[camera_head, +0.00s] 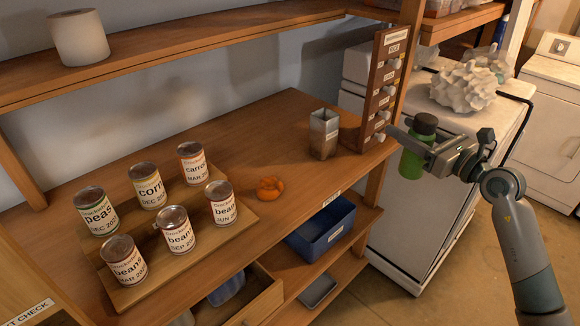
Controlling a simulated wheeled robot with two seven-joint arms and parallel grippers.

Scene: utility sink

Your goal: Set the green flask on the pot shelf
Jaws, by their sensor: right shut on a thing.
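The flask is to the right of the wooden rack post, in front of the white appliance, and touches no shelf that I can see. Wooden shelves stand to the left: a wide middle shelf (265,135) and an upper shelf (185,60). I cannot tell from the labels which is the pot shelf. My left gripper is out of view.
Several labelled cans stand on a stepped wooden riser (185,252). An orange item (269,188) and a metal canister (324,134) are on the middle shelf. A knobbed wooden panel (380,90) stands at its right end. A blue bin (322,234) sits below.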

